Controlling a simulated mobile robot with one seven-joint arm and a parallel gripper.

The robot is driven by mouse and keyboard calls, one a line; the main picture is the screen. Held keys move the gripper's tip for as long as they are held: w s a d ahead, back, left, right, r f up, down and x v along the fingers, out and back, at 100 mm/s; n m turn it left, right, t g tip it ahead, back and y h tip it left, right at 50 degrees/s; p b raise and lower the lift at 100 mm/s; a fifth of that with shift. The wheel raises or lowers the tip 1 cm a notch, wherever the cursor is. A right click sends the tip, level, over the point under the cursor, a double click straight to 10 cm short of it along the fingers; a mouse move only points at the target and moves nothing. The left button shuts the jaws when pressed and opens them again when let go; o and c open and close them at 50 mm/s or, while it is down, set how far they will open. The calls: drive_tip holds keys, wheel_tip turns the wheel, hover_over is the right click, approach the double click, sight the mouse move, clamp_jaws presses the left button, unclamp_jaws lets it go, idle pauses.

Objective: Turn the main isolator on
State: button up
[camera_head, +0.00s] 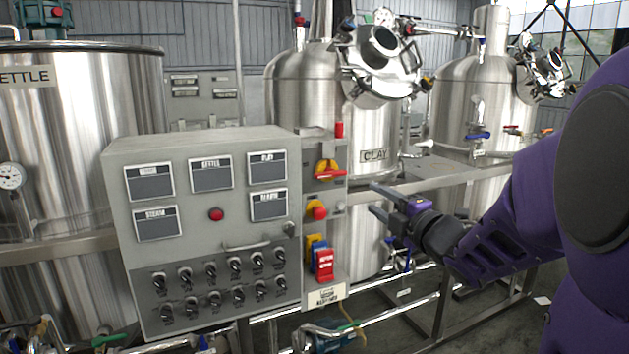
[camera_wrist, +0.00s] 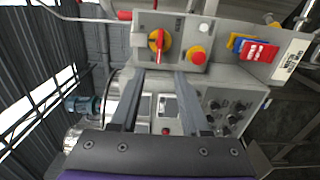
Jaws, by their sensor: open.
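The main isolator (camera_head: 328,170) is a red handle on a yellow plate, on the narrow grey panel at the control cabinet's right side. Its handle lies about level in the head view. In the wrist view the isolator (camera_wrist: 159,42) shows just beyond the fingertips, its handle lying lengthwise between the two finger lines. My gripper (camera_head: 375,200) is open and empty, to the right of the panel and slightly lower than the isolator. In the wrist view both fingers of my gripper (camera_wrist: 159,74) point toward the isolator, apart from it.
A red mushroom button (camera_head: 318,211) on yellow sits below the isolator. Red tags (camera_head: 324,264) with blue and yellow pieces hang lower. The grey control cabinet (camera_head: 205,235) with screens and several knobs stands left. A steel clay tank (camera_head: 375,130) and pipe rails stand behind my gripper.

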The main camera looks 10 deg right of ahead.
sight(335, 175)
drive_tip(key=x, duration=1.7)
clamp_jaws()
